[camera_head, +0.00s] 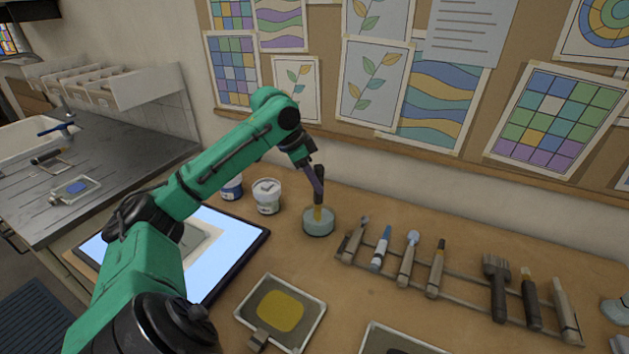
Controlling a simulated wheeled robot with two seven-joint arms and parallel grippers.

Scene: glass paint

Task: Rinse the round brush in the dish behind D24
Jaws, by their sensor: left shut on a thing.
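My left gripper (319,186) is at the end of the green arm from the left, pointing down over the dish and shut on a brush (318,214). Only a short yellowish length of the brush shows below the fingers. Its lower end is at the mouth of the round blue-grey dish (318,228); I cannot tell how deep the tip goes or its shape. The dish stands on the bench near the wall, left of the brush rack. No D24 label is readable. My right gripper is not in view.
A rack (461,286) with several brushes and tools stands right of the dish. A framed tray with yellow paint (280,311) lies in front. A lit panel (228,258) lies left, partly behind my arm.

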